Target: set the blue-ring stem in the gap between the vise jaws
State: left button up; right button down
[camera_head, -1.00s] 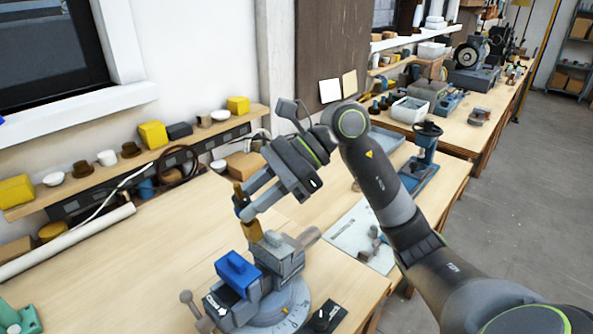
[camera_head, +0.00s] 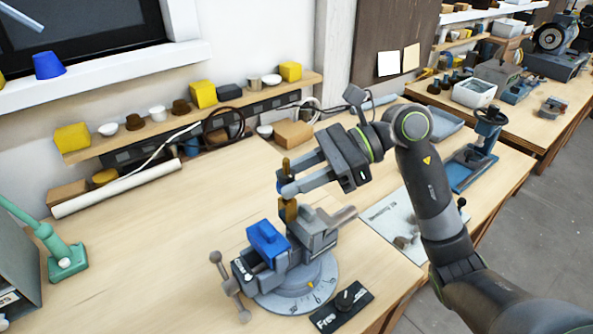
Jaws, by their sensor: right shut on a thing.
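The blue-ring stem (camera_head: 289,212) is a slim, upright, brass-coloured rod with a touch of blue near my fingers. My right gripper (camera_head: 287,188) is shut on it, reaching in from the right above the vise. The vise (camera_head: 312,232) stands on a round grey base, with a blue block (camera_head: 266,241) on its left part and a grey jaw on its right. The stem's lower end shows at the top of the vise, between the blue block and the grey jaw. I cannot tell whether it is inside the gap. My left gripper is out of view.
A green lamp base (camera_head: 67,262) stands at the left. A shelf (camera_head: 235,102) with small parts runs along the wall. The bench left of the vise is clear.

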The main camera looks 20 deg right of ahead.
aim_at(295, 211)
jog(key=shift+f+b, duration=0.65)
jog(key=shift+f, duration=0.9)
jog(key=shift+f+b, duration=1.95)
jog(key=shift+b, duration=0.5)
jog(key=shift+f+b, duration=0.25)
jog(key=shift+b, duration=0.15)
jog(key=c, duration=1)
grip_release()
jog(key=b+v, duration=0.4)
jog(key=v, duration=1.3)
jog(key=shift+d, duration=0.2)
